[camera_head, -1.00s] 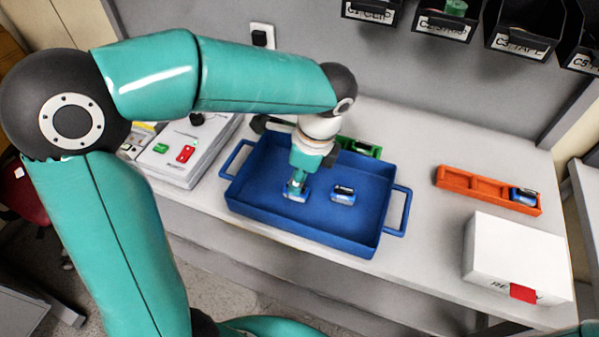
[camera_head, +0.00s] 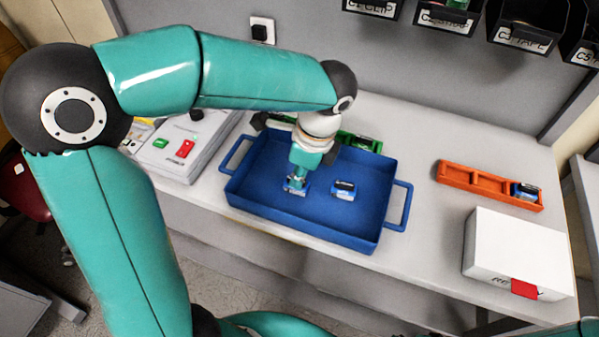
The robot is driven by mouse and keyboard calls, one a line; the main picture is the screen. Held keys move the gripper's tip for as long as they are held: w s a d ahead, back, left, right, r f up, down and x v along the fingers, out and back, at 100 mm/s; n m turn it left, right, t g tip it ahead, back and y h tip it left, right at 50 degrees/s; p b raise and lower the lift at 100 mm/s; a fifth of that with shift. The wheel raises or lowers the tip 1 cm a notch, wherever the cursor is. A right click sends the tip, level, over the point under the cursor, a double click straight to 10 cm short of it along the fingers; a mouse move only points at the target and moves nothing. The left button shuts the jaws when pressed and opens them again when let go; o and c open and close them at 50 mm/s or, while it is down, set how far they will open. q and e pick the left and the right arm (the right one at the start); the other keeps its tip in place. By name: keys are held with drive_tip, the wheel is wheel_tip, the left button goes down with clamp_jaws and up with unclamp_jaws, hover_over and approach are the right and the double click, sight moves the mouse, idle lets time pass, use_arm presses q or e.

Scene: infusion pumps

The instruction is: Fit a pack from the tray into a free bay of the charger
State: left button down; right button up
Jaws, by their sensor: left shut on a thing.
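My left gripper (camera_head: 298,183) reaches down into the blue tray (camera_head: 262,206) and is shut on a blue-and-white pack (camera_head: 292,188) on or just above the tray floor; the fingers partly cover it. A green rack (camera_head: 346,139) behind the tray is partly hidden by my wrist. My right gripper is not in view.
A white box with a red tab (camera_head: 515,255) stands at the front right. A grey device with red and green buttons (camera_head: 180,150) is left of the tray. Dark labelled bins (camera_head: 445,15) hang at the back. The table between tray and orange rack is clear.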

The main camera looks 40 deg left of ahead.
use_arm(q)
drive_tip(key=shift+r+p, duration=3.35)
drive_tip(key=shift+r, duration=0.55)
drive_tip(key=shift+f, duration=0.1)
